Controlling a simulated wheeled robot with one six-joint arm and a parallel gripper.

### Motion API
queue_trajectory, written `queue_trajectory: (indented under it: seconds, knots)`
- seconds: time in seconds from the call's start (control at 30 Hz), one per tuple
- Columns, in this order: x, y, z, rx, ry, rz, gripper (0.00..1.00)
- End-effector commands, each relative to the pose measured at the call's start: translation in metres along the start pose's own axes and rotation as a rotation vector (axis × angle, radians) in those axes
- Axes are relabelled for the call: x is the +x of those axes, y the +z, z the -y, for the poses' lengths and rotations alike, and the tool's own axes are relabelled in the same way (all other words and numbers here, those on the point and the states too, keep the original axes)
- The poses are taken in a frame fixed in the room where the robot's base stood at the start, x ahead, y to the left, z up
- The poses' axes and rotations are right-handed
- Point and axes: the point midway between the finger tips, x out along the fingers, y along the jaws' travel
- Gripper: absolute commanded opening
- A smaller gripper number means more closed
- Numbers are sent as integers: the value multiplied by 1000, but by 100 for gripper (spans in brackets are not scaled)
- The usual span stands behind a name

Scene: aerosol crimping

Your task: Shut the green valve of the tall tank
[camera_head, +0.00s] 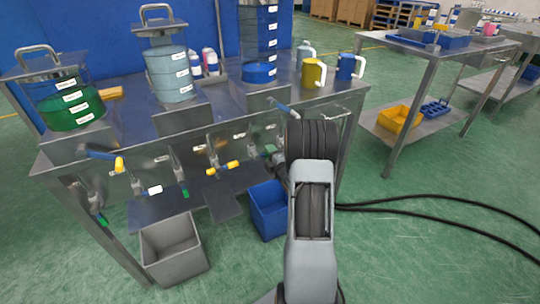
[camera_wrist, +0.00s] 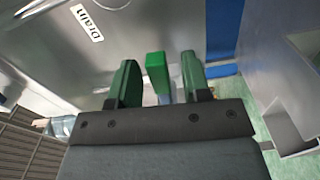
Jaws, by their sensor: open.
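The tall tank (camera_head: 260,35) stands at the back right of the steel bench, with blue liquid (camera_head: 258,72) low in it. In the wrist view a green valve handle (camera_wrist: 157,72) stands between the two fingers of my gripper (camera_wrist: 160,80), beneath a plate labelled "Drain" (camera_wrist: 87,22). My gripper is open, with a finger on each side of the handle and visible gaps. In the head view a small green part (camera_head: 270,149) shows under the bench front by my arm. My arm hides most of the gripper there.
Other valve handles hang along the bench front: a yellow one (camera_head: 222,168), a white-tipped one (camera_head: 150,190) and green ones (camera_head: 184,190). A blue bin (camera_head: 268,210) and a grey bin (camera_head: 173,250) stand below. Black cables (camera_head: 430,204) cross the floor at right.

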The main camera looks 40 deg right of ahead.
Motion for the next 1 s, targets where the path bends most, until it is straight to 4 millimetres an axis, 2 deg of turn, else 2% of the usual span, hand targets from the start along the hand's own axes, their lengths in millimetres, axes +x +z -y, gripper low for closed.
queue_trajectory:
  seconds: [0.37,0.83,1.0]
  knots:
    - [4,0,0,1,0,0,44]
    - [4,0,0,0,0,0,0]
    - [4,0,0,0,0,0,0]
